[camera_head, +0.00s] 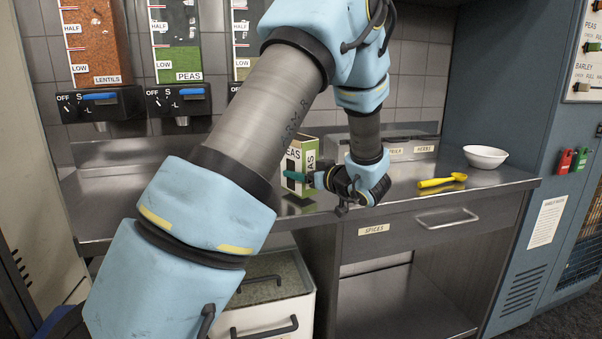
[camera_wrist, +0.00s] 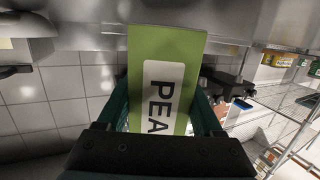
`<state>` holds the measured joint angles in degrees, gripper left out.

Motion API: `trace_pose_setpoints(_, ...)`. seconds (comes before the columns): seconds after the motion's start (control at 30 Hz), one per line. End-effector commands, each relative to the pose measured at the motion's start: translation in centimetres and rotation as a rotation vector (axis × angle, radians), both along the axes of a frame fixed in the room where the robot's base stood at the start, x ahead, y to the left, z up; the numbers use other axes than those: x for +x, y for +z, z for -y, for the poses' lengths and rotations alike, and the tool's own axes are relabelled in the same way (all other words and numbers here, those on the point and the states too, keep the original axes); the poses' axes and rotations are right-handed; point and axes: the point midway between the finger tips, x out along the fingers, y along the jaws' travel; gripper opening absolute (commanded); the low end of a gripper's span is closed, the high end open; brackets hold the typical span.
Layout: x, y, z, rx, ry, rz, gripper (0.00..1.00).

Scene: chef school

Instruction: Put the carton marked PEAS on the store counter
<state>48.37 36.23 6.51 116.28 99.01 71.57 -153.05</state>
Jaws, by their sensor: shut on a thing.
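The green and white PEAS carton (camera_head: 309,152) is upright above the steel counter (camera_head: 405,188), near its front edge. I cannot tell whether its base touches the counter. My gripper (camera_head: 296,177) is shut on the carton, with teal fingers across its sides. In the wrist view, the carton (camera_wrist: 190,50) fills the space between the fingers of my gripper (camera_wrist: 161,110), and its label reads "PEA", with the rest hidden by the gripper. My arm hides part of the counter in the head view.
A yellow scoop (camera_head: 441,181) and a white bowl (camera_head: 486,157) stand on the counter at right. Dispensers for lentils (camera_head: 97,45) and peas (camera_head: 178,60) hang on the back wall. A white bin (camera_head: 270,312) stands below. The counter between carton and scoop is partly clear.

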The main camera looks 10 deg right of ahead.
Motion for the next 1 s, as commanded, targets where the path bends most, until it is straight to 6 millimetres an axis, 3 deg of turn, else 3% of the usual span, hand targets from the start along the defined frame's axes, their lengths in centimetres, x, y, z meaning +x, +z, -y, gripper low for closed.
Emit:
trace_pose_setpoints(0.13, 0.0, -0.94, -0.02, 0.001, 0.0, 0.001, 0.0)
trace_pose_setpoints(0.6, 0.01, -1.34, 0.01, -0.001, -0.001, 0.002, 0.0)
trace_pose_setpoints(0.63, 0.0, -1.3, 0.01, -0.001, -0.001, 0.002, 0.69)
trace_pose_setpoints(0.9, 0.01, -1.2, 0.01, -0.001, 0.0, 0.002, 0.98)
trace_pose_setpoints(1.0, 0.01, -1.2, 0.01, 0.0, 0.0, 0.001, 0.98)
